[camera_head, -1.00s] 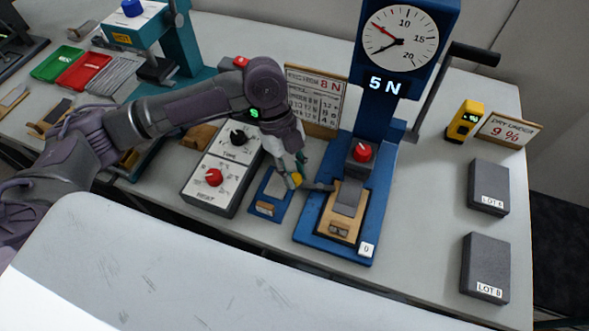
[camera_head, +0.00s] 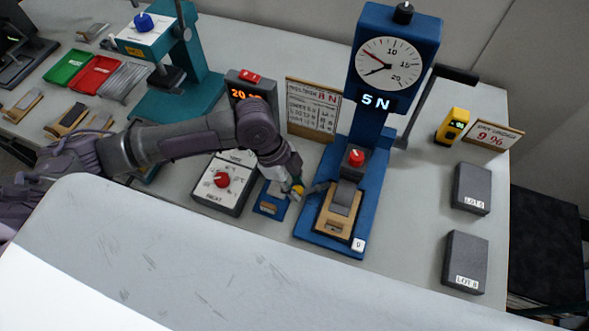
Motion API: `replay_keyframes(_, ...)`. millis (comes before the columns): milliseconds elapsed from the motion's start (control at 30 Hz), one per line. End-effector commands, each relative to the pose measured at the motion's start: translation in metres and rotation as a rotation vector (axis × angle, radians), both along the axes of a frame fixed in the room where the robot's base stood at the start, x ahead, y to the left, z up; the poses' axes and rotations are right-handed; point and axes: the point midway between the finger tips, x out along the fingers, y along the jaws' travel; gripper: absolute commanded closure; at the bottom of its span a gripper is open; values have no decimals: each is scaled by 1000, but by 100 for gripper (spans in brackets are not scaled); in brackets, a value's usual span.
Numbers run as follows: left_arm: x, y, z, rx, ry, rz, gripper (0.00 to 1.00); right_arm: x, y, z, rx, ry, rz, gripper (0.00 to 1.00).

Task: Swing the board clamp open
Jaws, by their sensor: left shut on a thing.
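A blue press (camera_head: 373,195) with a dial and a "5 N" display stands right of centre. On its base a wooden board (camera_head: 327,222) with a grey strip lies under a red-topped block (camera_head: 355,158). The board clamp (camera_head: 318,188) is a dark arm reaching from the board's left edge to a yellow knob (camera_head: 298,190). My left gripper (camera_head: 294,189) comes from the upper left and is shut on the yellow knob; its fingers partly hide it. Whether the clamp's inner end presses on the board is too small to tell. My right gripper is not in view.
A grey control box (camera_head: 222,182) with a red knob and a small blue fixture (camera_head: 270,199) sit close left of the clamp. A sign (camera_head: 312,110) stands behind. Two dark lot blocks (camera_head: 472,188) lie at right. Table between press and blocks is clear.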

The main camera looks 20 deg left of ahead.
Motion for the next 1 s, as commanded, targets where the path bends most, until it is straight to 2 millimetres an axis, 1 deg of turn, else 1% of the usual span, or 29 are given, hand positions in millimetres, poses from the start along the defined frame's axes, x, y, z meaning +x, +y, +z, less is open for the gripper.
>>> replay_keyframes(33, -4, -2, 8, -2, 4, 45, 100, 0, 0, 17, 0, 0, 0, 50)
replay_keyframes(500, -19, -23, 8, -2, 3, 485, 100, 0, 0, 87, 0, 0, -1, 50)
replay_keyframes(700, -22, -31, 6, -1, 3, 644, 100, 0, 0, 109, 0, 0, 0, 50)
replay_keyframes(1000, -23, -39, 3, -1, 2, 798, 100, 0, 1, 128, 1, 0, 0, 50)
